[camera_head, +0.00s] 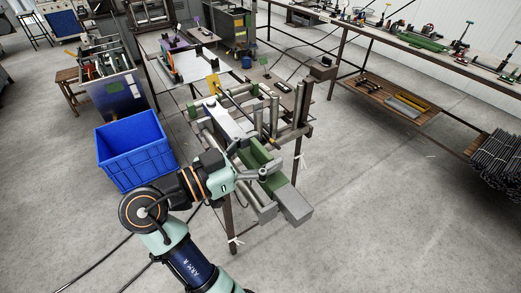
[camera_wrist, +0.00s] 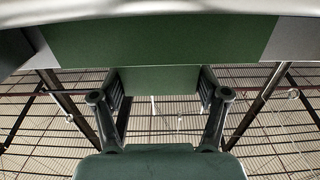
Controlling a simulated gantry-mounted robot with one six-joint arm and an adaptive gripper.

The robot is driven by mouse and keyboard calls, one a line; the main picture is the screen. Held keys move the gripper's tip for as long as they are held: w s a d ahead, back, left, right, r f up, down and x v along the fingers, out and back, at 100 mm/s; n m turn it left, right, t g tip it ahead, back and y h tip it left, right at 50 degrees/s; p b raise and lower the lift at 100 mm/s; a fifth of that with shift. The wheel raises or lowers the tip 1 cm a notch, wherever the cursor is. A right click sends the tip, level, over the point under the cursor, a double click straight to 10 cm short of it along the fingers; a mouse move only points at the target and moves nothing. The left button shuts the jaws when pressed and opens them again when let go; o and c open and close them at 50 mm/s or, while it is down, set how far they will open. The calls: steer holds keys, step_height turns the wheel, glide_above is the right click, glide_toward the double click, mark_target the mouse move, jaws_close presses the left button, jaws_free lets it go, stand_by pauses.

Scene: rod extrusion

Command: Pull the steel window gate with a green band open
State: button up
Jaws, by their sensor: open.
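The steel gate (camera_head: 293,207) has a green band (camera_head: 272,181) and sits at the front end of the metal rod frame. In the wrist view the green band (camera_wrist: 160,38) spans the top, with bare steel (camera_wrist: 292,40) at its right end. A lower green face (camera_wrist: 155,80) shows between my fingers. My gripper (camera_head: 265,172) is open at the green part of the gate, with its fingers (camera_wrist: 160,90) on either side of that lower face. I cannot tell whether the fingers touch it.
A blue crate (camera_head: 135,150) stands on the floor left of my arm. A workbench (camera_head: 340,25) with tools runs along the back right, with a rack of black rods (camera_head: 497,165) at its end. The floor to the right of the gate is clear.

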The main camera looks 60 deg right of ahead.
steer(key=o, duration=0.3)
steer(key=shift+o, duration=0.2)
steer(key=v, duration=1.2)
